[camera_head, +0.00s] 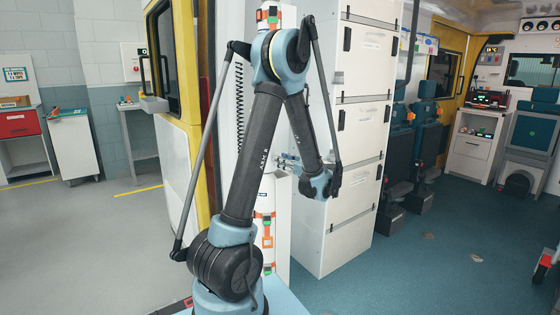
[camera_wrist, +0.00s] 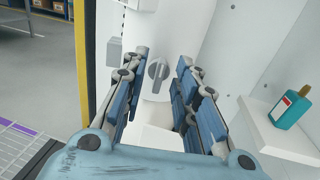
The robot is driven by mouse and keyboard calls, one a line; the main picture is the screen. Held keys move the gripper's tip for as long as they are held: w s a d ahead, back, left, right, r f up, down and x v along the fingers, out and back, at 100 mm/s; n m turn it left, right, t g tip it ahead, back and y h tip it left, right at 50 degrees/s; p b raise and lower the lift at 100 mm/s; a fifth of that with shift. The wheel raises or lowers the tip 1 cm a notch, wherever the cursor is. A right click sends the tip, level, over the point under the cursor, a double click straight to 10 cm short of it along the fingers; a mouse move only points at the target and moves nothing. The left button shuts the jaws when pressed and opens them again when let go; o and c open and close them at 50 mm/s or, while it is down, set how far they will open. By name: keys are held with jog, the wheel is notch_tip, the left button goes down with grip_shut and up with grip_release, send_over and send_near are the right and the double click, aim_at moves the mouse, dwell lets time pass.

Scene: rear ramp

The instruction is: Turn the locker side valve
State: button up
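The side valve (camera_wrist: 157,77) is a grey round knob with a raised bar handle, on a white surface in the wrist view. The bar stands close to upright, leaning slightly. My gripper (camera_wrist: 163,59) is open, with its blue-padded fingers to the left and right of the valve. No contact with the knob is visible, and I cannot tell the remaining depth. In the head view my gripper (camera_head: 287,162) is small and partly hidden behind my arm, beside the tall white locker (camera_head: 345,190). I cannot make out the valve there.
In the wrist view a teal bottle (camera_wrist: 291,107) stands on a white ledge (camera_wrist: 275,138) to the right. A small grey box (camera_wrist: 115,48) is left of the valve. In the head view, dark seats (camera_head: 425,125) stand right of the locker. The blue floor (camera_head: 450,255) at right is mostly clear.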

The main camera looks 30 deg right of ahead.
jog(key=shift+w+a, duration=0.2)
jog(key=shift+w, duration=0.5)
grip_shut()
jog(key=shift+n, duration=0.3)
jog(key=shift+a+n, duration=0.15)
jog(key=shift+n, duration=1.85)
grip_release()
